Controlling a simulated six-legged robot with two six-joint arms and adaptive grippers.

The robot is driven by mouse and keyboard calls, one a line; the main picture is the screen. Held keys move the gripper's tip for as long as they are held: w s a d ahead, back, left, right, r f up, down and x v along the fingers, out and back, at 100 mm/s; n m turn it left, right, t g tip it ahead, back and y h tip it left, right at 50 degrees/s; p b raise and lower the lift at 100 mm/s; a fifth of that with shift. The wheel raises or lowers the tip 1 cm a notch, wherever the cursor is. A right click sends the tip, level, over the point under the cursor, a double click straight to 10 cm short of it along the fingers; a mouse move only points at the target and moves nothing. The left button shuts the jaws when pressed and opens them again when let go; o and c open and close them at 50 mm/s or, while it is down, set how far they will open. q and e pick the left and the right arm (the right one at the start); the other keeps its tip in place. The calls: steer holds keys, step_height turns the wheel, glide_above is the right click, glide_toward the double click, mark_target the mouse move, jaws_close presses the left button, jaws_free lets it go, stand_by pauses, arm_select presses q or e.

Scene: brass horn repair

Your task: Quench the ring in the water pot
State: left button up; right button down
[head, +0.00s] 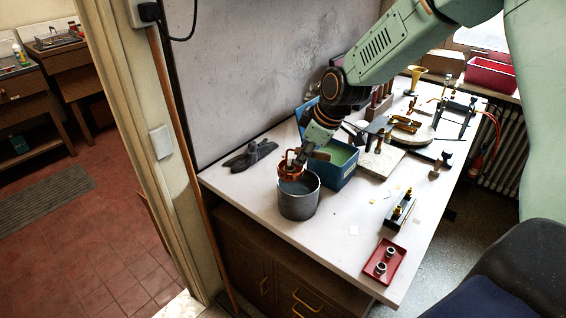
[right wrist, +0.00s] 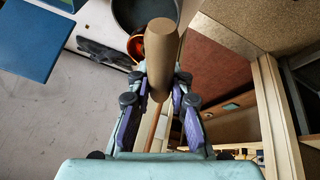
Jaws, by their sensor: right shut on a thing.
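The grey water pot (head: 298,205) stands on the bench near its left end. A copper-orange ring (head: 289,172) shows at the pot's mouth, over its back rim. I cannot tell whether it touches the water. My right gripper (head: 302,150) is just above the pot, shut on a brown wooden handle (head: 321,155). In the right wrist view, the handle (right wrist: 162,55) stands between the fingers (right wrist: 160,95). The orange ring (right wrist: 135,45) is partly hidden behind it, beside the dark pot (right wrist: 128,12). How the ring is joined to the handle is hidden. My left gripper is out of view.
A blue box with a green inside (head: 340,165) stands close right of the pot. Dark gloves (head: 250,157) lie left behind it. A red tray (head: 384,262) is at the front corner. Several tools and fixtures crowd the far bench. Bare bench lies in front of the pot.

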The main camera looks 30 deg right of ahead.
step_height(320, 180, down, 11)
steer(key=d+b, duration=0.2)
steer(key=b, duration=0.7)
steer(key=shift+w+d+m, duration=0.3)
steer(key=shift+w+d, duration=0.05)
steer(key=shift+a+r, duration=0.1)
stand_by(0.4)
stand_by(0.3)
stand_by(0.6)
